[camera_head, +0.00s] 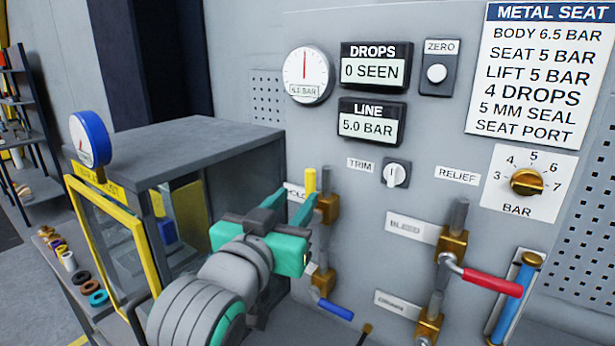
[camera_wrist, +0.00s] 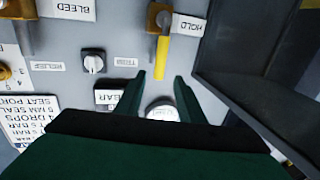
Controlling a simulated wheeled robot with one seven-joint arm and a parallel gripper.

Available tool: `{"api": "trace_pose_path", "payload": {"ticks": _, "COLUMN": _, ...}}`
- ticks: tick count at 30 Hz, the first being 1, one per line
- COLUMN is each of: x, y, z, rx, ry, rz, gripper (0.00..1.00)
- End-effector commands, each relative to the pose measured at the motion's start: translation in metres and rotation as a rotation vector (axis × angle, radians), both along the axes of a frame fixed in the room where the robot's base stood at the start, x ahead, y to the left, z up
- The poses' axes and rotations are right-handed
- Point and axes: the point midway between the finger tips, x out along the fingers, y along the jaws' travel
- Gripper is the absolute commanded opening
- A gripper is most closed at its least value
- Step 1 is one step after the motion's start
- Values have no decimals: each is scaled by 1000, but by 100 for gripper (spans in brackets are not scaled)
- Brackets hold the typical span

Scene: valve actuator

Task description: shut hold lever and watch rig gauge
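The yellow hold lever (camera_head: 311,180) stands upright at a brass valve (camera_head: 327,208) on the grey panel. Its HOLD label is partly hidden by my gripper in the head view, but the label (camera_wrist: 188,25) is clear in the wrist view. My gripper (camera_head: 294,201) is open. In the wrist view, the end of the yellow lever (camera_wrist: 162,58) appears between the fingertips (camera_wrist: 160,78), with gaps on both sides. A white gauge (camera_head: 304,75) on the panel has its red needle straight up. A blue-rimmed gauge (camera_head: 88,138) stands on the box; its reading is too small to tell.
The LINE display (camera_head: 371,128) reads 5.0 BAR and DROPS (camera_head: 374,72) reads 0 SEEN. A red bleed lever (camera_head: 492,282) and a blue lever (camera_head: 336,309) stick out low on the panel. The grey box (camera_head: 190,143) with a yellow-framed door stands left of my gripper.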

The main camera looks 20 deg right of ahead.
Motion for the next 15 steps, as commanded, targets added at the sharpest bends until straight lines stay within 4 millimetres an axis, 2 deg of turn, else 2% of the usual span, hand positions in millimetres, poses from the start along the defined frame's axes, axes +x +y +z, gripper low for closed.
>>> {"api": "trace_pose_path", "payload": {"ticks": 9, "x": 44, "y": -30, "z": -1, "rx": 0, "ry": 3, "rz": 3, "gripper": 35}}
{"api": "trace_pose_path", "payload": {"ticks": 15, "x": 66, "y": -50, "z": 0, "rx": 0, "ry": 1, "rz": 1, "gripper": 35}}
